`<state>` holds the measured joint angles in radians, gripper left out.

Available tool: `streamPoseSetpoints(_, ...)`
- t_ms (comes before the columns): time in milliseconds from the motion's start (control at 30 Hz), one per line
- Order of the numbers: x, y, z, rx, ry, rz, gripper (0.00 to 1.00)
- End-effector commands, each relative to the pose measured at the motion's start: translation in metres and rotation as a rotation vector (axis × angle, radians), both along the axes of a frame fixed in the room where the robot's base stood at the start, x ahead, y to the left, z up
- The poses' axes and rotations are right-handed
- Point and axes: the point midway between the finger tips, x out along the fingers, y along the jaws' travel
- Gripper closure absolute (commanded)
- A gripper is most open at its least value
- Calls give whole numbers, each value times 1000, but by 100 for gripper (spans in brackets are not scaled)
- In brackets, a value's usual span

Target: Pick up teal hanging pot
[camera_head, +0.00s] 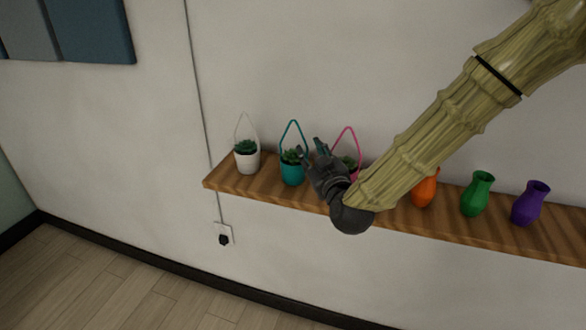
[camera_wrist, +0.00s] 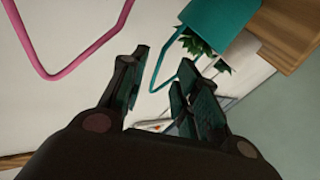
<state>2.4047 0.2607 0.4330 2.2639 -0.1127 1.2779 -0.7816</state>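The teal hanging pot (camera_head: 292,175) stands upright on the wooden shelf, holding a green plant under a tall teal loop handle. In the wrist view the teal pot (camera_wrist: 222,20) shows at the top right, tilted in the picture. Its handle reaches down to between my fingertips in that view; I cannot tell whether it lies between them in depth. My gripper (camera_head: 311,150) is just right of the teal pot, near its handle, with fingers pointing up and left. The gripper (camera_wrist: 163,72) is open, with nothing visibly held.
A white hanging pot (camera_head: 247,161) stands left of the teal one. A pink hanging pot (camera_head: 353,173) is right, partly hidden by my gripper. Orange (camera_head: 425,190), green (camera_head: 477,194) and purple (camera_head: 530,204) vases stand farther right on the shelf (camera_head: 222,177). The wall is close behind.

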Motion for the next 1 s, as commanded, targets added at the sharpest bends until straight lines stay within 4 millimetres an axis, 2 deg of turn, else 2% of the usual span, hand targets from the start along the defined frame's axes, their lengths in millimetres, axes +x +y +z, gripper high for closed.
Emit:
streamPoseSetpoints(267, 15, 5, 1, 0, 0, 1, 69)
streamPoseSetpoints(700, 57, 19, -1, -1, 1, 3, 69)
streamPoseSetpoints(1000, 60, 21, -2, -1, 0, 3, 69)
